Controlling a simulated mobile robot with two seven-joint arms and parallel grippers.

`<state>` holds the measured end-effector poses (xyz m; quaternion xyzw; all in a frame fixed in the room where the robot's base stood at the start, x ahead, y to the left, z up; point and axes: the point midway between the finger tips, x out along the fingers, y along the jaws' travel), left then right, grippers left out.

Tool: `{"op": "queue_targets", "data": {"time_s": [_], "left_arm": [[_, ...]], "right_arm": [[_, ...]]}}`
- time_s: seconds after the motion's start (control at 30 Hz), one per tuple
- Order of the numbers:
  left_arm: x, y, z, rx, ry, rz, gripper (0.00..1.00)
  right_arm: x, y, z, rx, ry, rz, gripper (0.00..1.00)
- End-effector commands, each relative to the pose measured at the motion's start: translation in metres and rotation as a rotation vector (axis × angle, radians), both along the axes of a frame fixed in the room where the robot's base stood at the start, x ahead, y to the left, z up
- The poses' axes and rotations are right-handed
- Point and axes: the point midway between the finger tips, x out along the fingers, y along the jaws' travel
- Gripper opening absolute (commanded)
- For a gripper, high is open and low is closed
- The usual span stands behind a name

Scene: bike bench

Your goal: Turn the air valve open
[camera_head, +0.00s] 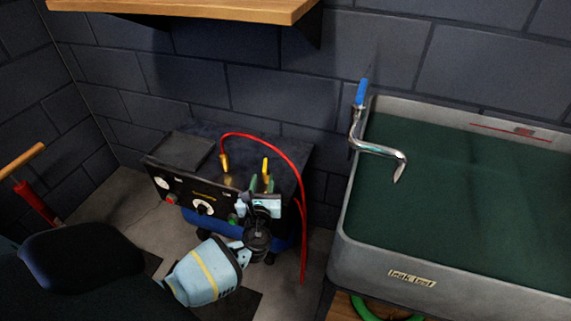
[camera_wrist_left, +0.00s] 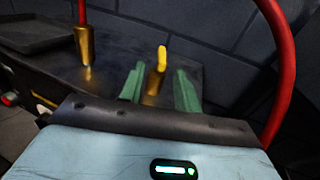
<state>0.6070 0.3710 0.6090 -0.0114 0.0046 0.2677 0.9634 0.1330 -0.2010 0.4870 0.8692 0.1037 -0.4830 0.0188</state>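The air valve has a yellow lever (camera_head: 265,166) on a brass fitting, on top of the compressor (camera_head: 205,195) with its dark front panel. In the left wrist view the yellow lever (camera_wrist_left: 161,58) stands upright above its brass body (camera_wrist_left: 153,86). My left gripper (camera_head: 262,183) is open, with its green fingers pointing at the valve. In the left wrist view the gripper (camera_wrist_left: 159,88) has one finger to each side of the valve. Contact cannot be made out. The valve's lower part is hidden behind the gripper. My right gripper is not in view.
A red hose (camera_head: 286,150) arches from a brass fitting (camera_head: 224,162) over the compressor and down its right side. A wooden shelf (camera_head: 200,8) hangs above. A red pump (camera_head: 36,200) stands at far left.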

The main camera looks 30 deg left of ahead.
Motion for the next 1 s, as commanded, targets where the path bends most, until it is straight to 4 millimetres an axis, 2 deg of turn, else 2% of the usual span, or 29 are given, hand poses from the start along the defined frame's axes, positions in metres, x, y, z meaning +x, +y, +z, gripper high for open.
{"op": "queue_targets", "data": {"time_s": [0.37,0.8,1.0], "left_arm": [[0.01,0.005,0.004,0.029,-0.002,0.01,0.33],[0.061,0.036,0.002,0.027,-0.001,0.009,0.33],[0.07,0.042,0.003,0.027,-0.001,0.009,0.33]], "right_arm": [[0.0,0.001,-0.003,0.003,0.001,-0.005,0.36],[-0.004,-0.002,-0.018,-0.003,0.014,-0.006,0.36],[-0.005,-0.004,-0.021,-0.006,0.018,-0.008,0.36]]}}
